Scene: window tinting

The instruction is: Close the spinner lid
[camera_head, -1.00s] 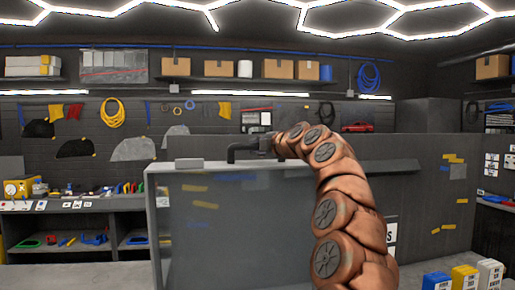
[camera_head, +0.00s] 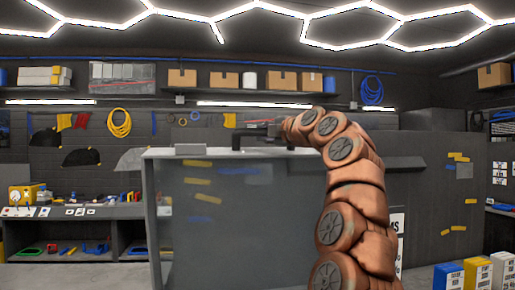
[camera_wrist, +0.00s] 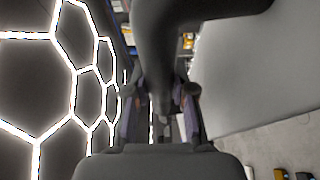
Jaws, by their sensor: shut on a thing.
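My copper arm reaches over a grey, glass-fronted cabinet (camera_head: 215,215). A dark curved bar (camera_head: 237,140) rises from the cabinet top and bends right toward my gripper. In the wrist view the dark bar (camera_wrist: 165,60) passes between my two fingers, which are shut on it. I cannot make out a separate spinner lid; whether the bar belongs to it is unclear.
A small grey block (camera_head: 190,149) lies on the cabinet top left of the bar. A dark partition (camera_head: 430,200) stands behind on the right. Coloured bins (camera_head: 477,275) stand on the floor at right. A tool bench (camera_head: 75,212) lines the left wall.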

